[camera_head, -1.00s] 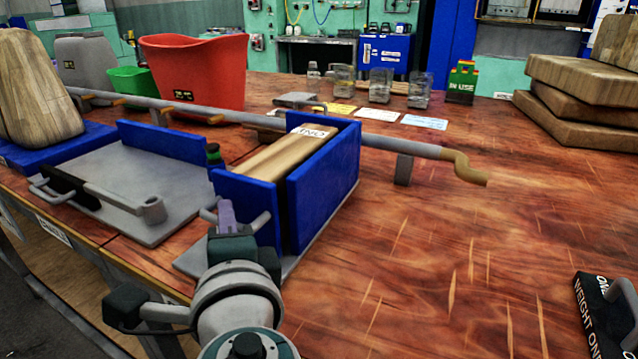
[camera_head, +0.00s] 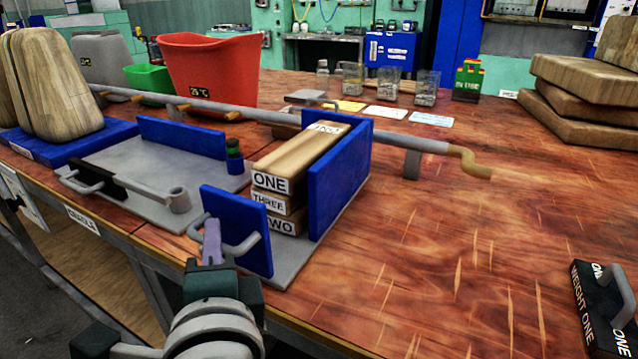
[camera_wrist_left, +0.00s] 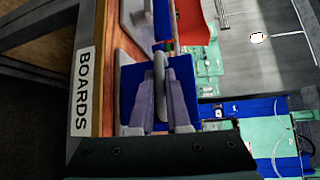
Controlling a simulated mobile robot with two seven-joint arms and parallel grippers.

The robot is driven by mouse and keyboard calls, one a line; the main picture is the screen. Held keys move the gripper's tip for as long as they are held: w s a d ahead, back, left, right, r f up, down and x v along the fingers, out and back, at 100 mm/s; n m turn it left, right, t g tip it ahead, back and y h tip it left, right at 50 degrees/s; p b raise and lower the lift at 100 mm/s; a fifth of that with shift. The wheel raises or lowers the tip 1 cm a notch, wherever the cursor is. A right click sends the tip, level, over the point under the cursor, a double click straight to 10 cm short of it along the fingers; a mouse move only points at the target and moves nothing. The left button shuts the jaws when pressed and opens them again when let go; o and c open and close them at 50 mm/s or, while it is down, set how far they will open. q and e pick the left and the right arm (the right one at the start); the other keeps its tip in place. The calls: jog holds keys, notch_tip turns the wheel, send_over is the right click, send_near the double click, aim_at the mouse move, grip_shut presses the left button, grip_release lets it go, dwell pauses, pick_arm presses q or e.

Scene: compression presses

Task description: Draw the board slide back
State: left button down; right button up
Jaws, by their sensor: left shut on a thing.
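The board slide is an upright blue plate (camera_head: 237,228) with a grey handle, standing at the near end of a grey base plate. My left gripper (camera_head: 211,238) is shut on the slide's handle; in the left wrist view its purple fingers (camera_wrist_left: 165,100) lie on both sides of the grey bar (camera_wrist_left: 160,85). A stack of wooden boards (camera_head: 300,165), with end labels ONE, THREE and TWO, lies behind the slide against a blue side wall (camera_head: 342,170). A gap shows between slide and boards. My right gripper is in neither view.
A grey plate (camera_head: 150,165) with a lever arm (camera_head: 150,192) lies to the left. A long grey bar (camera_head: 270,115) with a bent end crosses behind the boards. A black weight (camera_head: 605,305) sits at the right. The table's middle right is clear.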

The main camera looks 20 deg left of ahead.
pick_arm(q)
jog(key=shift+r, duration=0.1)
jog(key=c, duration=1.1)
grip_release()
jog(key=shift+s, duration=0.2)
jog(key=shift+c, duration=0.2)
jog(key=shift+o, duration=1.2)
jog(key=v, duration=0.9)
jog(key=shift+s+d, duration=0.25)
jog(key=shift+s, duration=0.05)
